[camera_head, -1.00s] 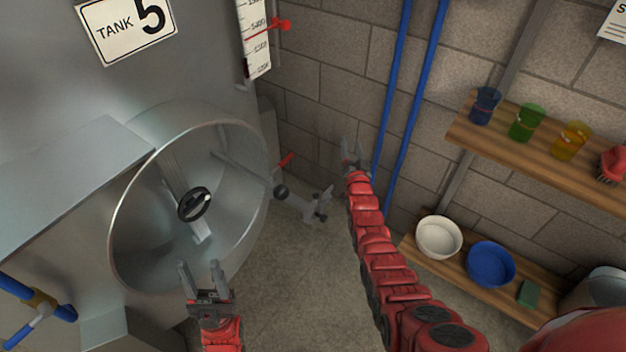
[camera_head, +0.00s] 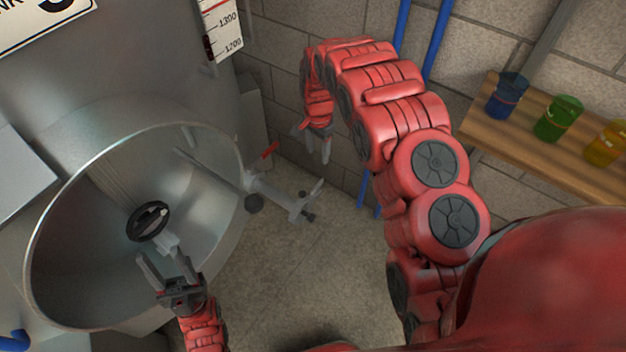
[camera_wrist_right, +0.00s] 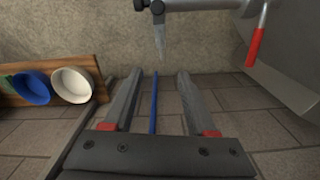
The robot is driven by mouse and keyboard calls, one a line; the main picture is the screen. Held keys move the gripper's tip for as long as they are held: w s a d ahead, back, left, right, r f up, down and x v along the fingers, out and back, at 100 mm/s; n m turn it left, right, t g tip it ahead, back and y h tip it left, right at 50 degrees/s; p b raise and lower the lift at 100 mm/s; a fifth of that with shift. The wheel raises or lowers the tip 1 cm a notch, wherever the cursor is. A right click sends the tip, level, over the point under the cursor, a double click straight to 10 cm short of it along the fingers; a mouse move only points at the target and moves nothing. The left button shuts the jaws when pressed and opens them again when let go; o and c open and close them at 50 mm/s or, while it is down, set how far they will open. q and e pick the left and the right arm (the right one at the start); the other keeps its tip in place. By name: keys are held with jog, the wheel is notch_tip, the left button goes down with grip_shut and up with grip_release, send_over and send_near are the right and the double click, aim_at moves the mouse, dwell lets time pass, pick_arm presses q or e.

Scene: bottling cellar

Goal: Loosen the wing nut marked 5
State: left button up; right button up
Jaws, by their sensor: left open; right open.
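Tank 5's round manway (camera_head: 50,200) fills the left of the head view. A black handwheel (camera_head: 148,221) sits on its crossbar, the only turning fastener I can make out there. No number shows on it. The tank sign (camera_head: 40,22) is cut off at the top left, its 5 only partly visible. My left gripper (camera_head: 165,264) is open and empty, its fingers pointing up just below the handwheel, apart from it in the picture. My right gripper (camera_head: 316,146) is open and empty, pointing down right of the manway; its two fingers also show in the right wrist view (camera_wrist_right: 160,76).
A grey outlet valve (camera_head: 285,196) with a red lever (camera_head: 269,151) sticks out between manway and wall. Blue pipes (camera_head: 436,40) run up the wall. A wooden shelf (camera_head: 500,140) holds coloured cups at right. The floor below the valve is clear.

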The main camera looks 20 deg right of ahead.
send_over(317, 185)
notch_tip(317, 185, down, 11)
jog(key=shift+r, duration=0.15)
notch_tip(317, 185, down, 5)
jog(key=shift+r+b, duration=0.2)
jog(key=shift+b, duration=0.55)
jog(key=shift+f+b, duration=0.6)
jog(key=shift+f, duration=0.2)
grip_shut()
